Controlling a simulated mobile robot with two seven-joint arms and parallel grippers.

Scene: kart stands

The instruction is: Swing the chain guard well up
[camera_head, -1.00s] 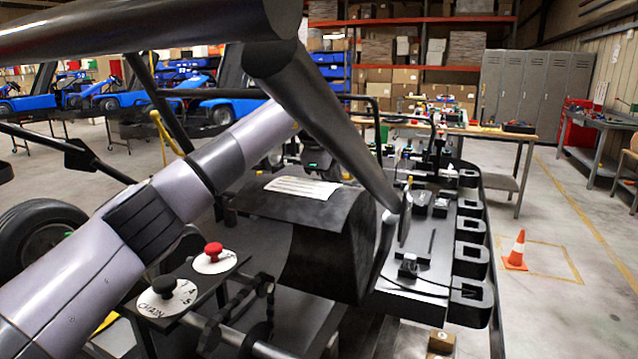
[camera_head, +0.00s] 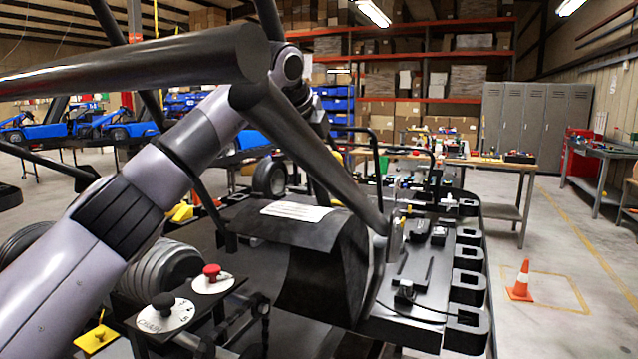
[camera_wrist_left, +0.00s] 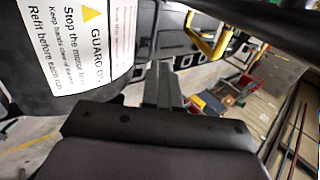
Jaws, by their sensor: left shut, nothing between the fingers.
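The chain guard (camera_head: 325,265) is a black, curved cover in the middle of the head view, with a white label (camera_head: 297,211) on its top. It sits low over the drive area of the kart, apparently down. The label also shows large in the left wrist view (camera_wrist_left: 80,45), on a dark panel. My left gripper (camera_wrist_left: 161,85) is shut and empty, with its fingers to the right of the label; I cannot tell how far from the guard. In the head view its fingers are not clear behind the kart's tubes. My right gripper is not in view.
Thick black frame tubes (camera_head: 320,150) cross in front of my left arm. A CHAIN dial (camera_head: 168,318) and a red knob (camera_head: 211,271) stand at the lower left. A tray of parts (camera_head: 415,325) lies to the right. The floor near the orange cone (camera_head: 521,282) is open.

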